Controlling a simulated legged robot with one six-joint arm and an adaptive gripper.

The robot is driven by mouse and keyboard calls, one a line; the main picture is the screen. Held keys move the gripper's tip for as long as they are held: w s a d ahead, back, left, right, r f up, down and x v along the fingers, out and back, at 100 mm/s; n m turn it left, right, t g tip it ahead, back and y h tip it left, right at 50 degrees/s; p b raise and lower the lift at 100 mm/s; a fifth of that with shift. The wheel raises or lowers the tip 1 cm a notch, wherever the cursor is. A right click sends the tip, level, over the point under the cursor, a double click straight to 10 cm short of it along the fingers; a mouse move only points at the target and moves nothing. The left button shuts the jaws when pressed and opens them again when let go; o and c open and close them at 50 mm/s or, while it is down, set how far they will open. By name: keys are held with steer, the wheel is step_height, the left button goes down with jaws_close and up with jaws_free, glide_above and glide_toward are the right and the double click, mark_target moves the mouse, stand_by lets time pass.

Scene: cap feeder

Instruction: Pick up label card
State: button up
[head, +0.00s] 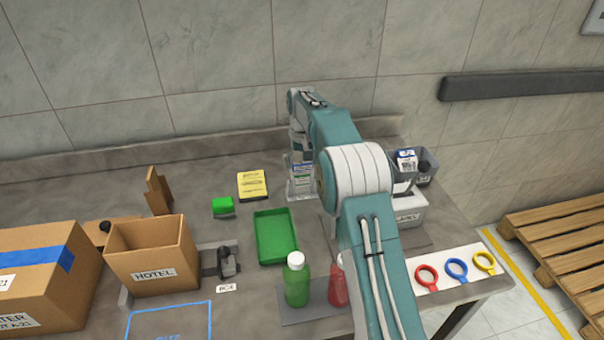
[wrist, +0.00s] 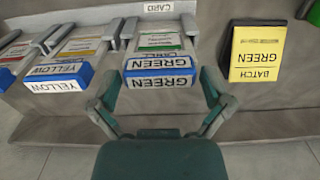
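Label cards show in the wrist view, upside down in grey holders. The middle one is a white card with a green header (wrist: 160,41), behind a blue block marked GREEN (wrist: 160,72). My gripper (wrist: 161,88) is open, its two fingers spread on either side of the blue GREEN block. Nothing is seen gripped, and I cannot tell whether the fingers touch. A small CARD sign (wrist: 159,7) is behind this holder.
YELLOW (wrist: 59,80) and another card holder stand to the left in the wrist view. A yellow BATCH GREEN sheet (head: 252,185) lies nearby.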

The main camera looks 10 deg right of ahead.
steer(key=c, duration=0.5)
steer(key=shift+o, duration=0.2)
